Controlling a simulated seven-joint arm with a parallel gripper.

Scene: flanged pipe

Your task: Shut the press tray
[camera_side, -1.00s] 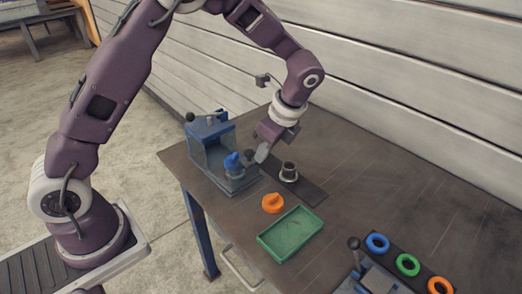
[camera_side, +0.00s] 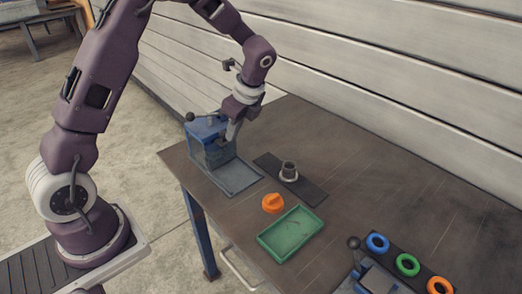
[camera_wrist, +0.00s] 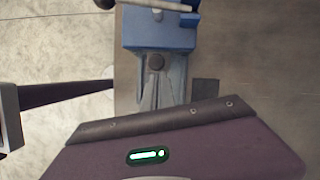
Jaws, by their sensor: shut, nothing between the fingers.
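The blue press (camera_side: 208,130) stands at the table's far left corner, with a black ball on its lever (camera_side: 190,117). Its grey base plate (camera_side: 237,180) lies bare in front of it. The press tray is inside or close against the press body, largely hidden by my gripper and the housing. In the wrist view a dark round knob (camera_wrist: 156,62) sits at the front of the blue press body (camera_wrist: 160,32). My gripper (camera_side: 230,138) is shut and empty, its tips at the press front; I cannot tell whether they touch it.
A flanged pipe (camera_side: 289,171) stands upright on a dark strip (camera_side: 312,190). An orange part (camera_side: 273,203) and a green tray (camera_side: 291,233) lie nearer. Blue, green and orange rings (camera_side: 407,264) sit front right beside a ball-topped lever (camera_side: 354,243). The table's right back is clear.

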